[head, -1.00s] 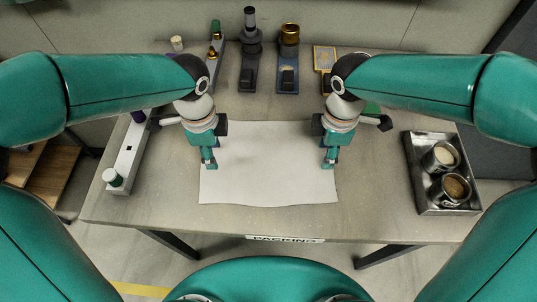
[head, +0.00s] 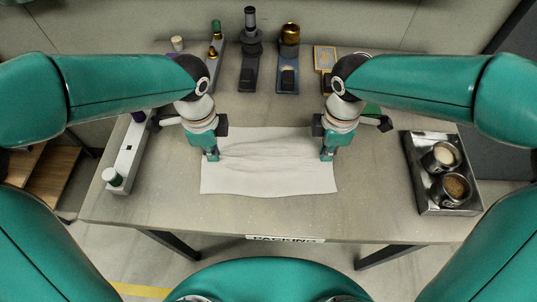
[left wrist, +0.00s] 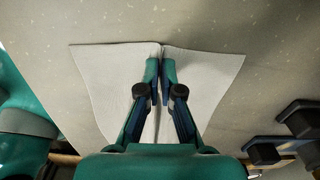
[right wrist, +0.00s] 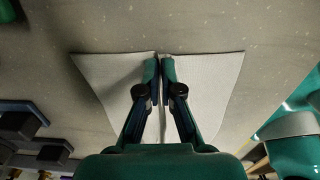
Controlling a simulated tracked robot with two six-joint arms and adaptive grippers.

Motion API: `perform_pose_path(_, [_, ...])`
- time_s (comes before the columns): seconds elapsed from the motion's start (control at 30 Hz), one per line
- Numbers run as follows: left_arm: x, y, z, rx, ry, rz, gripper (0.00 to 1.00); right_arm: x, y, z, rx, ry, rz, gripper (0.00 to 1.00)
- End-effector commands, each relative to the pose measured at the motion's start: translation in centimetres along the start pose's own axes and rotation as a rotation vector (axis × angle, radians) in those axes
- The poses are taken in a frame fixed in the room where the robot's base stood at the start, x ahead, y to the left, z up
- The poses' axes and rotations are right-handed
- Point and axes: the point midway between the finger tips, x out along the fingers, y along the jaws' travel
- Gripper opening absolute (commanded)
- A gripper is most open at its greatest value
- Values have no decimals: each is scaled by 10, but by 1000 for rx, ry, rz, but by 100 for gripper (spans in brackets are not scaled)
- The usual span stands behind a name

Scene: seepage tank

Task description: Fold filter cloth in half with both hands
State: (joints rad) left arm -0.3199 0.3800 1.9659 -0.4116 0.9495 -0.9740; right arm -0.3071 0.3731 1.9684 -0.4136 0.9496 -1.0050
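The white filter cloth (head: 268,181) lies on the table in front of me, with wrinkles running across it between my two grippers. My left gripper (head: 212,156) points down at the cloth's left side and is shut on a pinched ridge of it. In the left wrist view the cloth (left wrist: 100,75) rises to the fingertips (left wrist: 160,62) from both sides. My right gripper (head: 327,156) is shut on the cloth's right side in the same way. In the right wrist view the cloth (right wrist: 215,80) meets the closed fingertips (right wrist: 160,62). The fingers hide the pinched parts.
A metal tray (head: 417,177) with two cups stands on the right. Several stands and bottles line the back. The table (head: 265,218) is clear in front of the cloth.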

Motion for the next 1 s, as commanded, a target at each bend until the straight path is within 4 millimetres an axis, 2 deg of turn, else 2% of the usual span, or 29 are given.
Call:
perform_pose_path(0.47, [2, 2, 0, 2, -3, 8, 0, 2, -2, 1, 0, -3, -9, 0])
perform_pose_path(1.0, [-40, 0, 0, 2, -2, 3, 0, -40, -1, 1, 1, -1, -3, 0])
